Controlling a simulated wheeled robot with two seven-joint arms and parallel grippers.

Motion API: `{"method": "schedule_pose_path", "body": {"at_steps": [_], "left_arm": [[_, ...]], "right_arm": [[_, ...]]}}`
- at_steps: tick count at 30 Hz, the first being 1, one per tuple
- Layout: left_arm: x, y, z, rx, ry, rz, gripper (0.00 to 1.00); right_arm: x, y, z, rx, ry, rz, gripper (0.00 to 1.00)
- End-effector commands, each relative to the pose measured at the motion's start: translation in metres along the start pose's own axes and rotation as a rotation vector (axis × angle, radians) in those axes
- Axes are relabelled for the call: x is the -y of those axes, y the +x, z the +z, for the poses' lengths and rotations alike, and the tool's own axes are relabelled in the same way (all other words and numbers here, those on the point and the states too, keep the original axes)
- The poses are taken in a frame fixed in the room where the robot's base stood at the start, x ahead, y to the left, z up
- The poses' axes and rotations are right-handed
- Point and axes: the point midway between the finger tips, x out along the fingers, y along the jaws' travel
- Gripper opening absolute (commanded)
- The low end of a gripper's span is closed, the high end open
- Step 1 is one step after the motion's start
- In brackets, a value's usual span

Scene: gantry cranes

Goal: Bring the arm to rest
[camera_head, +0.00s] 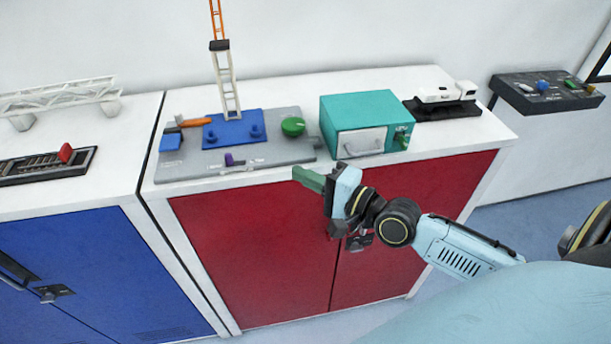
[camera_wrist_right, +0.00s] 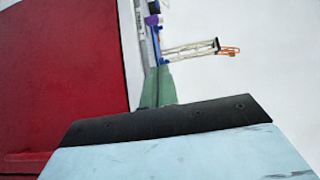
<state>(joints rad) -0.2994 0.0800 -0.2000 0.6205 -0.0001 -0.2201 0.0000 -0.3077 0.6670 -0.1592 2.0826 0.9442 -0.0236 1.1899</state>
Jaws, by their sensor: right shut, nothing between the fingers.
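My right gripper (camera_head: 307,178) is shut and empty, with green fingers. It is in front of the red cabinet (camera_head: 250,245), near the front edge of its white top, pointing left in the head view. In the right wrist view its green fingers (camera_wrist_right: 158,88) show beyond the black and pale blue gripper body. My right arm comes in from the right of the head view, bent at the wrist. My left gripper is not in view.
On the red cabinet stand a grey panel (camera_head: 203,160) with a crane tower (camera_head: 225,85), a teal box (camera_head: 350,113) and a white model vehicle (camera_head: 445,93). A blue cabinet (camera_head: 60,270) adjoins at left. A control panel (camera_head: 545,92) is at right.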

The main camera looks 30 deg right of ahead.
Motion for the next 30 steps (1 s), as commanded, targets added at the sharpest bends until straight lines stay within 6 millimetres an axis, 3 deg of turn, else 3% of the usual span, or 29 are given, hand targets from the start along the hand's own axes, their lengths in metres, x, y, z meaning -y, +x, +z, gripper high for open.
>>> {"method": "schedule_pose_path", "body": {"at_steps": [12,16,20,24,30], "left_arm": [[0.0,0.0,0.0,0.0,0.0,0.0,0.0],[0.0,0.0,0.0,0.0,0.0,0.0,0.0],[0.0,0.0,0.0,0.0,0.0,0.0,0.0],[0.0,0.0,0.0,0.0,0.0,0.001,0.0],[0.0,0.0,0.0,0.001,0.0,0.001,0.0]], "right_arm": [[-0.001,0.0,0.001,0.001,-0.003,0.003,0.0],[-0.01,-0.002,0.015,0.027,-0.069,0.051,0.0],[-0.037,-0.01,0.048,0.102,-0.265,0.19,0.0],[-0.071,-0.031,0.081,0.217,-0.561,0.392,0.0],[-0.108,-0.077,0.103,0.401,-0.917,0.693,0.0]]}}
